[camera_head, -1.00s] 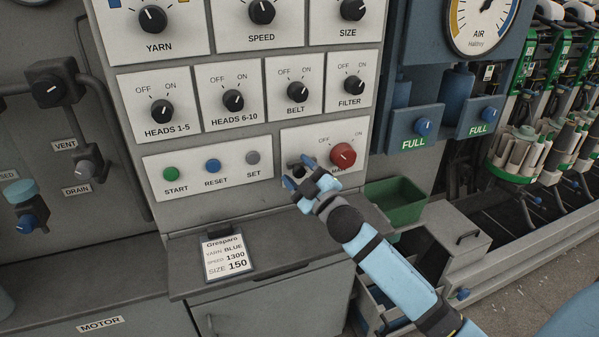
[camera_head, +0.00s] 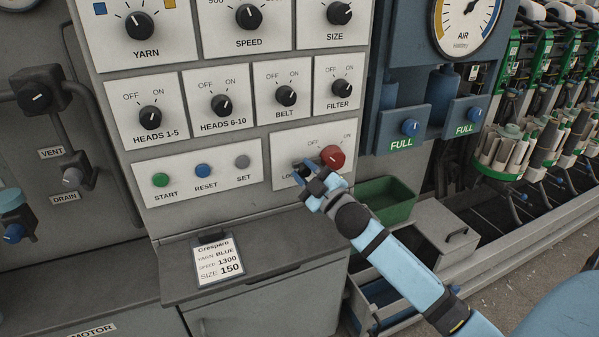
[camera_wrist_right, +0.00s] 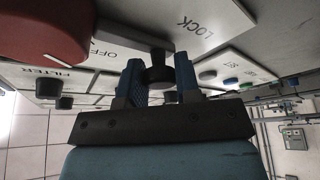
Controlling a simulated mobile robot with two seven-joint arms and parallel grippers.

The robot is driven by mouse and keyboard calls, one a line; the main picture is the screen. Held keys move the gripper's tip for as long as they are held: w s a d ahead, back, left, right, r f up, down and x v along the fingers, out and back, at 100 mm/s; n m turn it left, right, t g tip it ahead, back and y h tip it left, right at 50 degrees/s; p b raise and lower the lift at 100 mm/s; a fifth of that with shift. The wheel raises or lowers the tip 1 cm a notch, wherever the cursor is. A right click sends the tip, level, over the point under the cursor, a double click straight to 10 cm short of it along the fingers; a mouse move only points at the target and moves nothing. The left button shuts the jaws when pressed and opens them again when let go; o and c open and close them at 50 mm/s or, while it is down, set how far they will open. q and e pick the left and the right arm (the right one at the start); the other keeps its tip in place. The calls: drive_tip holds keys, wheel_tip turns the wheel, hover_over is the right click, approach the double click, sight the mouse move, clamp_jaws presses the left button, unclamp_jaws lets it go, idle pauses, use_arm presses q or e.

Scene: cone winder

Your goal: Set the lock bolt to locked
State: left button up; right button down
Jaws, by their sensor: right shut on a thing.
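The lock bolt's dark round knob (camera_wrist_right: 158,72) is between the two blue fingers of my right gripper (camera_wrist_right: 160,82) in the wrist view. The fingers are shut on it. In the head view my right gripper (camera_head: 308,178) is at the lower panel, just below and left of the red rotary knob (camera_head: 332,157). The bolt is mostly hidden there by the fingers. The LOCK label (camera_wrist_right: 196,27) lies to the right of the bolt in the wrist view. In the head view only its first letters show. My left gripper is not in view.
The red knob (camera_wrist_right: 42,30) is close to the gripper. START (camera_head: 160,180), RESET (camera_head: 203,171) and SET (camera_head: 242,162) buttons are to the left. A green bin (camera_head: 385,200) and a grey box (camera_head: 435,228) stand below right. A job card (camera_head: 218,262) lies on the ledge.

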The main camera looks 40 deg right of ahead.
drive_tip(key=c, duration=0.8)
unclamp_jaws()
drive_tip(key=shift+d, duration=0.25)
drive_tip(key=shift+s+f, duration=0.2)
drive_tip(key=shift+s, duration=0.3)
drive_tip(key=b+v, duration=0.1)
drive_tip(key=v, duration=1.1)
drive_tip(key=shift+s, duration=0.45)
